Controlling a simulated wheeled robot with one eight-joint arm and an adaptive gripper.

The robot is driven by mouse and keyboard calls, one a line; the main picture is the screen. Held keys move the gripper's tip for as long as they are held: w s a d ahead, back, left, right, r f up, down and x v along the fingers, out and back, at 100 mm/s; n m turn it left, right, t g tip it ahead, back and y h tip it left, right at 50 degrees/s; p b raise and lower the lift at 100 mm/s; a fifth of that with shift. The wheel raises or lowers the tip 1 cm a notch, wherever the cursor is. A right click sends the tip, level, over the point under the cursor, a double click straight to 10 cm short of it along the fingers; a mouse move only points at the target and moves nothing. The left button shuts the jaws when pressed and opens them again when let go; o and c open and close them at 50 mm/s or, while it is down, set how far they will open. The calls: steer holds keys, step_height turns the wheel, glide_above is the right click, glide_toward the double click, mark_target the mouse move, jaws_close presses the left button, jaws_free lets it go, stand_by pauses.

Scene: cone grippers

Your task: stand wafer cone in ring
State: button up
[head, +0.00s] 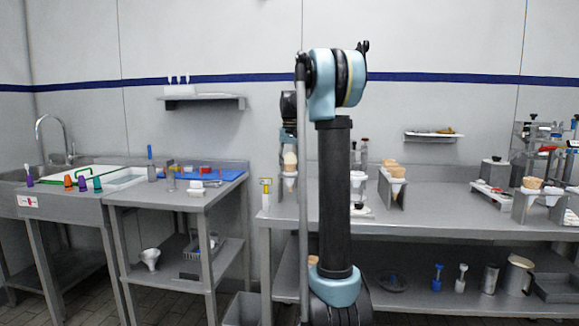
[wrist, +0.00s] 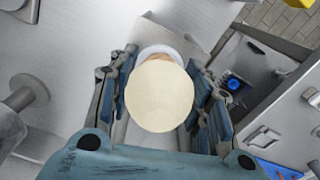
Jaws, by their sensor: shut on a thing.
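The wafer cone (head: 290,181) is topped by a pale cream ball. In the head view it appears upright, point down, below my gripper (head: 289,148) near the left end of the long bench. A white ring (head: 291,174) shows around the cone below the ball. In the wrist view the cream ball (wrist: 160,97) fills the space between my fingers (wrist: 161,98). A strip of tan cone and the white ring's edge (wrist: 160,50) show behind it. My gripper is shut on the wafer cone. The ball hides most of the cone and the finger contact.
Another holder (head: 393,187) with cones stands right of my arm on the long bench (head: 455,205). A further cone holder (head: 530,200) stands far right. A yellow-topped tool (head: 265,192) is left of the cone. The left table (head: 190,197) holds a blue mat (head: 228,175).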

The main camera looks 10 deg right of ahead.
steer(key=shift+f, duration=0.1)
steer(key=o, duration=0.8)
step_height(320, 180, up, 12)
steer(key=shift+f, duration=0.1)
stand_by(0.3)
